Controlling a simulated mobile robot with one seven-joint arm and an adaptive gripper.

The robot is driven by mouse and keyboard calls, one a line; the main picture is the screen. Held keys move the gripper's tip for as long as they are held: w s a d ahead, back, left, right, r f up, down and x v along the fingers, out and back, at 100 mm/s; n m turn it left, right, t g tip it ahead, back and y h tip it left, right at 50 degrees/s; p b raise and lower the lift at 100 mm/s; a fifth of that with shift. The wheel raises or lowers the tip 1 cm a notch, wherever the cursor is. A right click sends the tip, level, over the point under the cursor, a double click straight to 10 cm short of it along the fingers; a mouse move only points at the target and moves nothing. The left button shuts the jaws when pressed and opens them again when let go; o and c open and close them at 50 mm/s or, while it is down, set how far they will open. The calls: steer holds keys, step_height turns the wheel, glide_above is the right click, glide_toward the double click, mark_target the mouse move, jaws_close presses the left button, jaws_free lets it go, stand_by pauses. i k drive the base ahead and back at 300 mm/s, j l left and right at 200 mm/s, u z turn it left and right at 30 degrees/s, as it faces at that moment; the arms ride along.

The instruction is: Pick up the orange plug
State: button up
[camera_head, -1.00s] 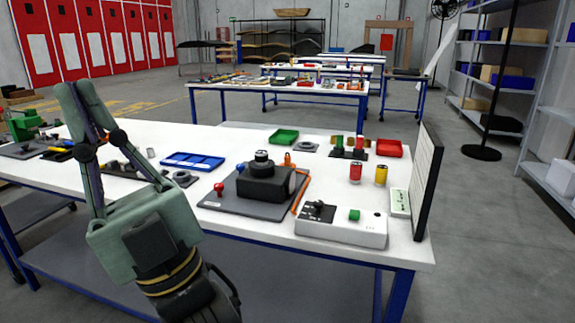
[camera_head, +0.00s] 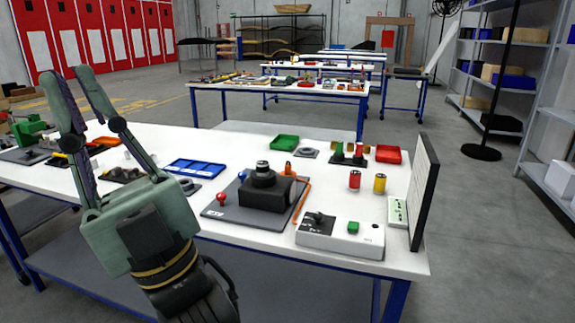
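An orange piece (camera_head: 288,168), which looks like the plug, stands at the back right of a black device. An orange strip or cord (camera_head: 302,198) runs along the right edge of the grey mat beside it. The black device (camera_head: 266,190) sits on the grey mat (camera_head: 232,212). Another orange item (camera_head: 105,141) lies on the table behind my right finger, partly hidden.
The white table (camera_head: 330,282) also holds a blue tray (camera_head: 194,168), a red knob (camera_head: 221,199), a green tray (camera_head: 284,142), a red tray (camera_head: 388,154), red and yellow cylinders (camera_head: 379,184) and a white control box (camera_head: 340,238). A tall panel (camera_head: 424,190) stands at the right edge.

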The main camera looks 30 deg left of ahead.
mark_target(288, 167)
steer(key=i+u, duration=0.1)
steer(key=u, duration=0.95)
steer(key=i+l+u, duration=0.15)
steer(key=l+u, duration=1.15)
steer(key=l, duration=1.65)
steer(key=i+l, duration=0.15)
steer(key=l, duration=0.65)
steer(key=j+u, duration=0.05)
